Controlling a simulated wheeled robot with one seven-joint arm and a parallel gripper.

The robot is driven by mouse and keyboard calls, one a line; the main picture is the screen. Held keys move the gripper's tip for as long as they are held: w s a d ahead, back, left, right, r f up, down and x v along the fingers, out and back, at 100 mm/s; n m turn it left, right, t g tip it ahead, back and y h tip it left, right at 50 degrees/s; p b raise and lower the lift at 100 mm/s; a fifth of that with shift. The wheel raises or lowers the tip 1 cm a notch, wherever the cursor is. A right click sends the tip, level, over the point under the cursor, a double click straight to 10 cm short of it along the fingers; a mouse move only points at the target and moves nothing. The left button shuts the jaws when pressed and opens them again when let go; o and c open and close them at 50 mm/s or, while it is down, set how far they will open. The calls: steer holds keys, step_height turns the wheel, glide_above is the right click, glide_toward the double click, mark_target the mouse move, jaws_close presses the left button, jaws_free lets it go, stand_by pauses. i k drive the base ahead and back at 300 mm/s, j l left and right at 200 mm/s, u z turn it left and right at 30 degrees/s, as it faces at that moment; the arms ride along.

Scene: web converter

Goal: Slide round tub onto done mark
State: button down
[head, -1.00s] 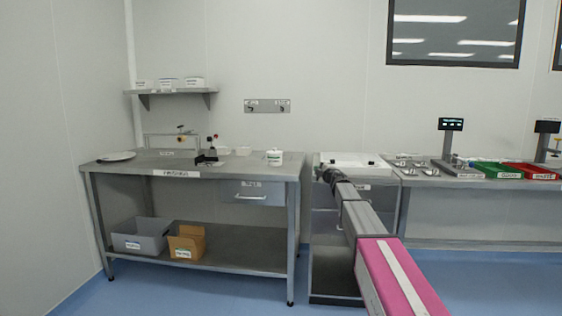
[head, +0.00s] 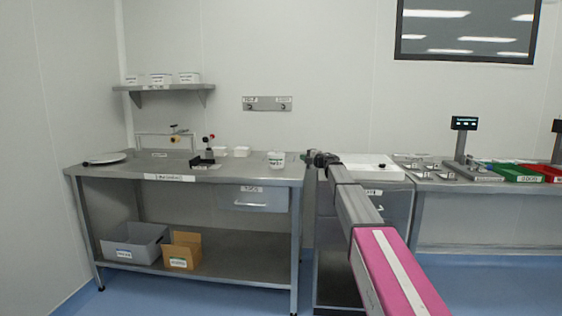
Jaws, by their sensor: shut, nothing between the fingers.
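A small white round tub (head: 276,159) with green marking stands upright near the right end of the steel table (head: 230,177). My gripper (head: 308,158) is at the far end of my outstretched arm, just right of the tub, at about its height in the picture and apart from it. It is small and dark here; it looks shut and holds nothing. I cannot make out the done mark; the small labels on the tabletop are too small to read.
A cabinet (head: 349,170) is right of the table, with a narrow gap between. A grey bin (head: 134,244) and cardboard box (head: 183,250) sit on the lower shelf.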

mark_target(275, 163)
steer(key=i+j, duration=0.3)
steer(key=i, duration=0.2)
steer(key=i+j, duration=0.25)
steer(key=i, duration=0.2)
